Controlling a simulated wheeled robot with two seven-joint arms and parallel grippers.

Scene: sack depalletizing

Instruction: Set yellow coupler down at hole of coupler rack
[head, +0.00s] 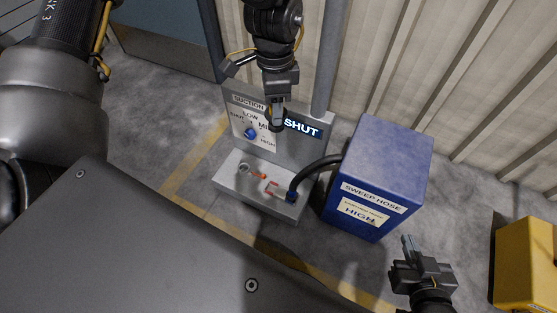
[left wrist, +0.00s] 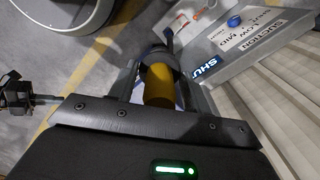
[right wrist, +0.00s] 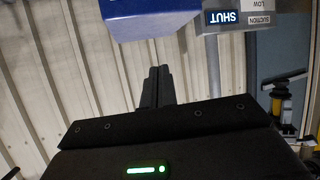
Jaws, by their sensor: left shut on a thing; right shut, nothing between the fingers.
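My left gripper (head: 277,122) reaches in from the top of the head view and hangs in front of the suction panel. In the left wrist view it is shut on the yellow coupler (left wrist: 158,88), a yellow cylinder with a grey part beyond it. The grey ledge below the panel, seemingly the coupler rack (head: 228,182), has a round hole (head: 244,167) at its left. My right gripper (head: 408,243) is shut and empty at lower right.
A blue box (head: 386,150) labelled SWEEP HOSE stands right of the ledge, joined by the black hose (head: 312,166). The panel carries a blue knob (head: 250,133) and a SHUT sign (head: 302,128). A grey pole and corrugated wall are behind. A yellow box (head: 525,262) is far right.

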